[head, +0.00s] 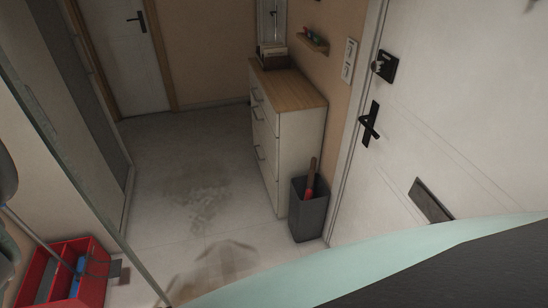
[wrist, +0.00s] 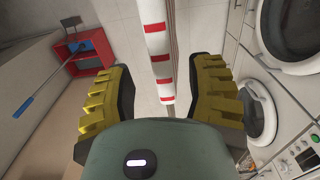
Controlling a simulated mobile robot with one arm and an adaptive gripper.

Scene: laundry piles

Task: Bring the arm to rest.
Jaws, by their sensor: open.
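My gripper (wrist: 160,85) shows in the wrist view with its two yellow ribbed fingers spread wide apart. It is open, and nothing is held between the fingers. A red and white striped post (wrist: 158,50) stands in view beyond the gap between them; I cannot tell how far off it is. My gripper is not clearly visible in the head view.
Front-loading washers (wrist: 292,35) line the right of the wrist view. A red caddy (wrist: 92,52) and a blue-handled tool (wrist: 40,92) are on its left. The head view shows a white dresser (head: 290,150), a grey bin (head: 309,215), a door (head: 455,110) and open floor (head: 185,155).

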